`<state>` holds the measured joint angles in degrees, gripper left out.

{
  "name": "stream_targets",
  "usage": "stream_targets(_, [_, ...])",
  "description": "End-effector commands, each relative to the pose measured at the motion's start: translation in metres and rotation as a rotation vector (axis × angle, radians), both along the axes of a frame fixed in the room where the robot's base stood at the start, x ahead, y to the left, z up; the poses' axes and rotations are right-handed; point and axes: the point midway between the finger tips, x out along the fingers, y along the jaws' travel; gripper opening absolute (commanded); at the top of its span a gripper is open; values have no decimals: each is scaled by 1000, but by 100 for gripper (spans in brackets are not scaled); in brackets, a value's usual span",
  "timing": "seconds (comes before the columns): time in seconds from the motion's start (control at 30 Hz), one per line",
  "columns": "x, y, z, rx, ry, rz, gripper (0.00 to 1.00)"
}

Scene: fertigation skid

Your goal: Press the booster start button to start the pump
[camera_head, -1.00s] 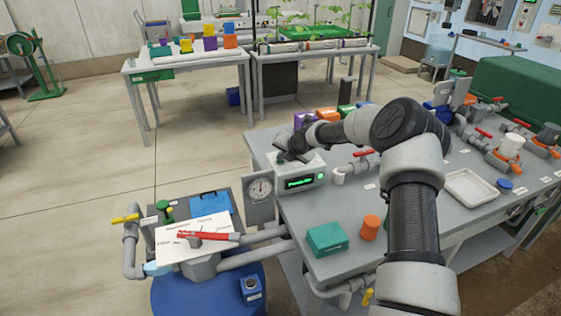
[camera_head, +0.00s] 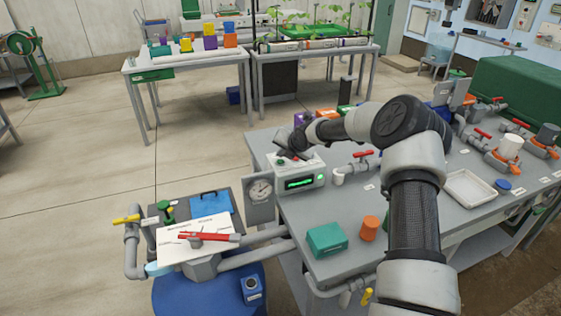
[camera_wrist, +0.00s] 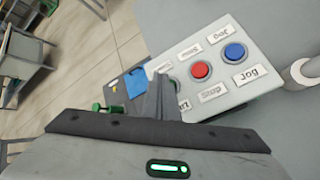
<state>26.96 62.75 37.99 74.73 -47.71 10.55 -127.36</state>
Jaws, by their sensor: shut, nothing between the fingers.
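The control box (camera_head: 300,183) sits at the left end of the grey bench, with a lit green display (camera_head: 300,183) on its front. In the wrist view its sloped top carries a red button (camera_wrist: 201,70) labelled Stop and a blue button (camera_wrist: 234,52) labelled Jog. A label ending in "art" (camera_wrist: 184,104) is partly covered by my fingers. The start button is mostly hidden behind them. My gripper (camera_head: 283,157) is shut and empty, pointing down at the left part of the box top. It also shows in the wrist view (camera_wrist: 166,80); contact cannot be told.
A teal box (camera_head: 326,240) and an orange cylinder (camera_head: 370,228) stand nearer on the bench. A white tray (camera_head: 468,188) lies farther right.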

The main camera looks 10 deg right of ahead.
Motion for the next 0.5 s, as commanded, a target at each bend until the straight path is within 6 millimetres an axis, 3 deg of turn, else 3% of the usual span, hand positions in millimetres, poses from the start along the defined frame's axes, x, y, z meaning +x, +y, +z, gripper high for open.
stream_targets(0.5, [0,0,49,0,-2,1,0])
